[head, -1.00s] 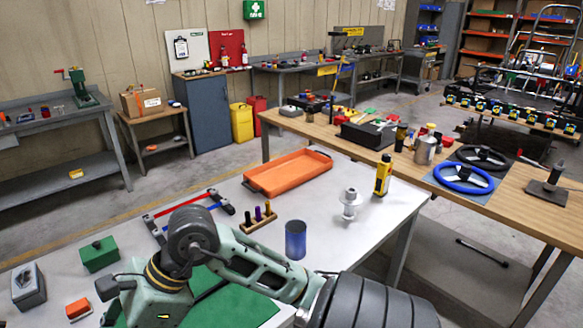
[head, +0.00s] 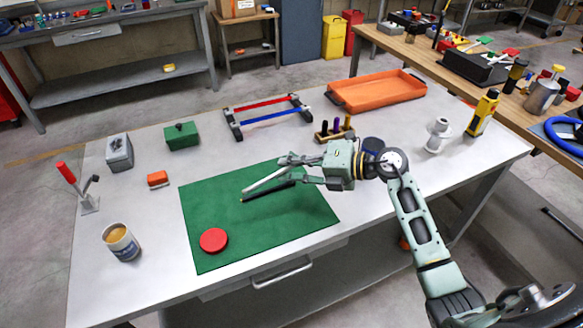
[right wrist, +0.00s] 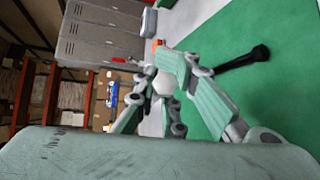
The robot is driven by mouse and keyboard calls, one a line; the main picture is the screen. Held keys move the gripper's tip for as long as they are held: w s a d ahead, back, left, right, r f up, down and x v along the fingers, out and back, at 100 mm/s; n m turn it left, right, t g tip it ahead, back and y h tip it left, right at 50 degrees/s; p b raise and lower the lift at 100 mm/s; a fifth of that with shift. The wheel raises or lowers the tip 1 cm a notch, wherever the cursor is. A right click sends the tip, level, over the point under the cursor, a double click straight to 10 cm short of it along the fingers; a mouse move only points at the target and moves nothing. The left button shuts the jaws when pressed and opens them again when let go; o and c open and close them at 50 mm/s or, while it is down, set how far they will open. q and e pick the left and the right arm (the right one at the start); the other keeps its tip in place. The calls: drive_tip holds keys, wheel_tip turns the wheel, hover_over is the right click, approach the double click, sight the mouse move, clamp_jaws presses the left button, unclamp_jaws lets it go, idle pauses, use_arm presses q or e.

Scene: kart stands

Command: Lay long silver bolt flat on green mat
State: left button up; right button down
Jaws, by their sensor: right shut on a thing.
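The green mat (head: 290,222) lies on the front part of the light table. My right gripper (head: 287,170) is over the mat's back part, shut on the long silver bolt (head: 262,182). The bolt sticks out to the left and slopes down a little toward its free end, which seems close above the mat. In the right wrist view the gripper (right wrist: 168,92) hides much of it. A long black bolt-like piece (head: 268,191) lies on the mat just below it; it also shows in the right wrist view (right wrist: 243,58). My left gripper is not in view.
A red disc (head: 213,240) sits on the mat's front left. A small wooden holder (head: 335,133) and orange tray (head: 375,91) stand behind. The mat's front right is clear.

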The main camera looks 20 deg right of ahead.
drive_tip(key=shift+m, duration=0.3)
drive_tip(key=f+b, duration=0.6)
drive_tip(key=shift+w+d+f, duration=0.1)
drive_tip(key=shift+w+f, duration=0.2)
drive_tip(key=shift+f, duration=0.1)
drive_tip(key=shift+f+b, duration=1)
drive_tip(key=shift+f, duration=0.4)
drive_tip(key=c, duration=1.6)
unclamp_jaws()
drive_tip(key=shift+c, duration=0.2)
